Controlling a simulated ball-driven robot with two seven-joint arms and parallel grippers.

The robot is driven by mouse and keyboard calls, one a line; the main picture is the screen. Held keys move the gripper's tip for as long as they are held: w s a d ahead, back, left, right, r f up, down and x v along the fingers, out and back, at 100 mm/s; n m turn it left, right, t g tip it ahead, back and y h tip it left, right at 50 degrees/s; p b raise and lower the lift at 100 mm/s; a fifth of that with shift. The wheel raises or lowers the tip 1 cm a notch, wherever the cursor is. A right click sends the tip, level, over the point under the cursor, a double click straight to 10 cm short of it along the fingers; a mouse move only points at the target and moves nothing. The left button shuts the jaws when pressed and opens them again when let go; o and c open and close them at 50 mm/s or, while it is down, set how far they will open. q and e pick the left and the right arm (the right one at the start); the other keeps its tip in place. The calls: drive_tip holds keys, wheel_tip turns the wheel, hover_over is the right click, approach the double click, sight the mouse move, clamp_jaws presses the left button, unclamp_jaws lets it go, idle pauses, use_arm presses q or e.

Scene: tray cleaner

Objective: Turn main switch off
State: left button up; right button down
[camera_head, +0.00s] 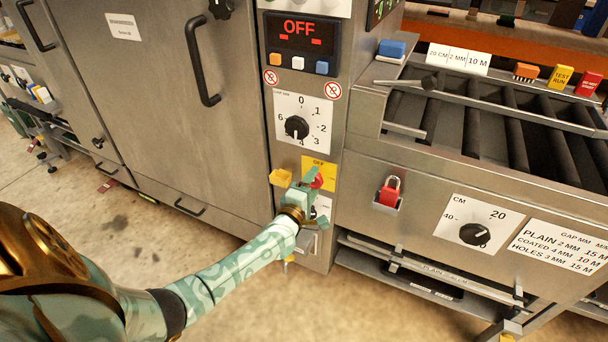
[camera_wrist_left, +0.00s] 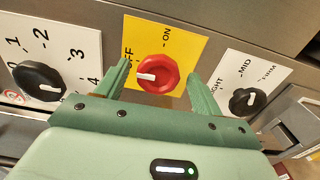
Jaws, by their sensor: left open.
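The main switch is a red knob on a yellow plate; in the left wrist view the knob (camera_wrist_left: 157,74) sits between my fingers, and the plate (camera_wrist_left: 185,40) reads ON at the upper right and partly hidden OFF at the left. Its white mark points left, towards the OFF side. In the head view the knob (camera_head: 317,181) is mostly covered by my left gripper (camera_head: 308,186). My left gripper is open, with one finger on each side of the knob; I cannot tell whether they touch it. The display (camera_head: 300,34) above reads OFF. My right gripper is not in view.
A black dial (camera_head: 297,127) numbered 0 to 6 is above the switch. A smaller black dial (camera_wrist_left: 244,101) is beside it in the left wrist view.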

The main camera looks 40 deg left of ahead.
use_arm(q)
drive_tip(key=p+v, duration=0.4)
drive_tip(key=v, duration=1.2)
drive_tip(key=shift+p, duration=0.35)
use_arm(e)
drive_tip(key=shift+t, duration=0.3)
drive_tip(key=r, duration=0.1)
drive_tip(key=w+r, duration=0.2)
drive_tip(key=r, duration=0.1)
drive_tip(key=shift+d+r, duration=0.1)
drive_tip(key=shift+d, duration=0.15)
use_arm(q)
drive_tip(key=shift+d, duration=0.15)
